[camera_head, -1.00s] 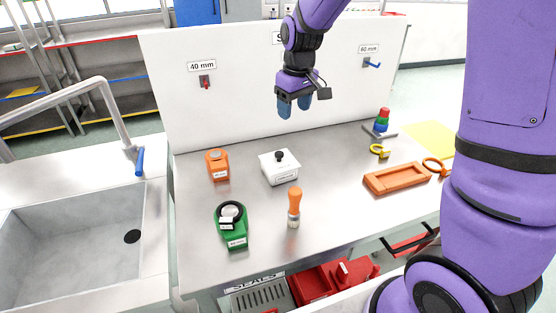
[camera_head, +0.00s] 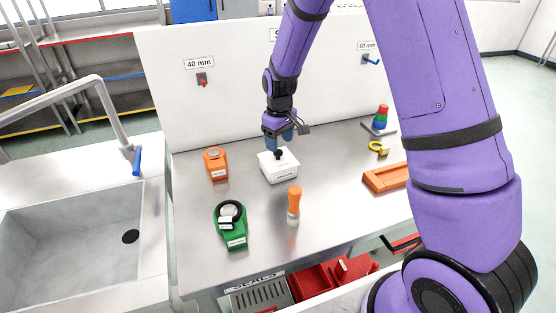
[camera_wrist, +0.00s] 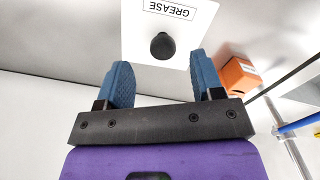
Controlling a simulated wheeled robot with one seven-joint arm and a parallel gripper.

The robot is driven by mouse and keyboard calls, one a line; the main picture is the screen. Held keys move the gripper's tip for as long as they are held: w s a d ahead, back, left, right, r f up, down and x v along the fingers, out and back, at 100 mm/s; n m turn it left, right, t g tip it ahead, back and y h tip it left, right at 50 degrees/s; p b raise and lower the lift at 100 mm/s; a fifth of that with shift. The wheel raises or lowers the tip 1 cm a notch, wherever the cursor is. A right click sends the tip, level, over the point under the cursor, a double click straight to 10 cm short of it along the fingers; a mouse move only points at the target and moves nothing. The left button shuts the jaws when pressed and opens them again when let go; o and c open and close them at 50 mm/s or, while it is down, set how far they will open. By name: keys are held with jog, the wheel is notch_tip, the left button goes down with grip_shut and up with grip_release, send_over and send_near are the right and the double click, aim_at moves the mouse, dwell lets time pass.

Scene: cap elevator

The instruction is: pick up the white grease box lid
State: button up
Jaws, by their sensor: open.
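The white grease box (camera_head: 281,174) stands on the steel bench, with its white lid (camera_head: 271,159) on top. A black knob (camera_head: 278,154) sticks up from the lid. My gripper (camera_head: 279,143) is just above the lid and partly covers it. In the wrist view the lid (camera_wrist: 190,50) lies beyond my fingertips, and the knob (camera_wrist: 162,46) is ahead of the gap between the two blue fingers. My gripper (camera_wrist: 153,72) is open and empty. The GREASE label shows upside down there.
An orange box (camera_head: 216,165) and a green holder with a black ring (camera_head: 230,225) stand to the left. An orange-handled tool (camera_head: 294,206) stands upright in front. An orange tray (camera_head: 384,178) and a colored stack (camera_head: 381,118) are to the right. A white panel (camera_head: 225,115) rises behind.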

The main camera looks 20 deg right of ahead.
aim_at(278, 156)
jog(key=f, duration=0.5)
jog(key=shift+a, duration=0.2)
jog(key=shift+c, duration=0.2)
jog(key=c, duration=1)
